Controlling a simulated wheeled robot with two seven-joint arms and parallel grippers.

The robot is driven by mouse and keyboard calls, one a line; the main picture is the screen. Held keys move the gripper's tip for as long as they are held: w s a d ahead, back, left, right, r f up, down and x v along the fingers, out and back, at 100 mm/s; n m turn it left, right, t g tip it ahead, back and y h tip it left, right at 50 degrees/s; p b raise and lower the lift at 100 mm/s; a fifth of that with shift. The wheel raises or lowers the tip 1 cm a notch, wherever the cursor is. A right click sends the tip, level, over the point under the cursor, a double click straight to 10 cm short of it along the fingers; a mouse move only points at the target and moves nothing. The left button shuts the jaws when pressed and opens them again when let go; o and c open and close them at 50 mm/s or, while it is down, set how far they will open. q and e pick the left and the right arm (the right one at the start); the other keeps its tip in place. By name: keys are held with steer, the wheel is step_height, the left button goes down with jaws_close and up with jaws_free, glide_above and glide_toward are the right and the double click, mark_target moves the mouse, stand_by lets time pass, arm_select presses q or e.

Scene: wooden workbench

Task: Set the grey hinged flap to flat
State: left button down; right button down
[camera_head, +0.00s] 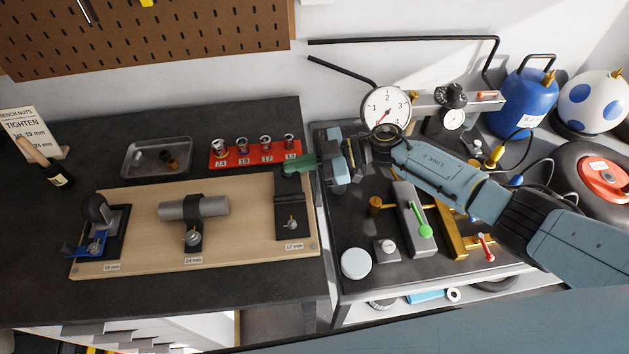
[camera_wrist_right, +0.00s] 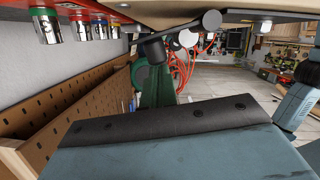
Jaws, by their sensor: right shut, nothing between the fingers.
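I cannot tell for sure which part is the grey hinged flap. A dark grey plate (camera_head: 291,205) stands at the 17 mm place on the right of the wooden board, with a small bolt at its front. A dark rounded piece (camera_head: 97,207) stands upright at the 19 mm place on the left. My right gripper (camera_head: 296,167), with green fingers, is shut and empty at the far end of the 17 mm plate; I cannot tell if they touch. My left gripper is out of view.
A red rack of sockets (camera_head: 255,153) stands just behind the board, close to my right fingers. A grey tray (camera_head: 135,143) lies left of it. A grey pipe (camera_head: 215,207) is held mid-board. Right of it, a dark bench carries a dial gauge (camera_head: 384,108) and a green-handled lever (camera_head: 424,228).

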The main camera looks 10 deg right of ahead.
mark_target(297, 173)
steer(key=shift+w+f+m+g, duration=0.5)
steer(key=shift+w+f+m, duration=0.15)
steer(key=shift+m, duration=0.45)
steer(key=shift+r, duration=0.15)
step_height(297, 173, up, 4)
steer(key=p, duration=0.4)
steer(key=shift+s+r+p, duration=0.1)
steer(key=shift+r+p, duration=0.15)
steer(key=shift+p, duration=0.05)
steer(key=b+v, duration=0.2)
steer(key=v, duration=0.7)
steer(key=shift+d+f, duration=0.25)
steer(key=shift+d, duration=0.25)
steer(key=shift+s, duration=0.15)
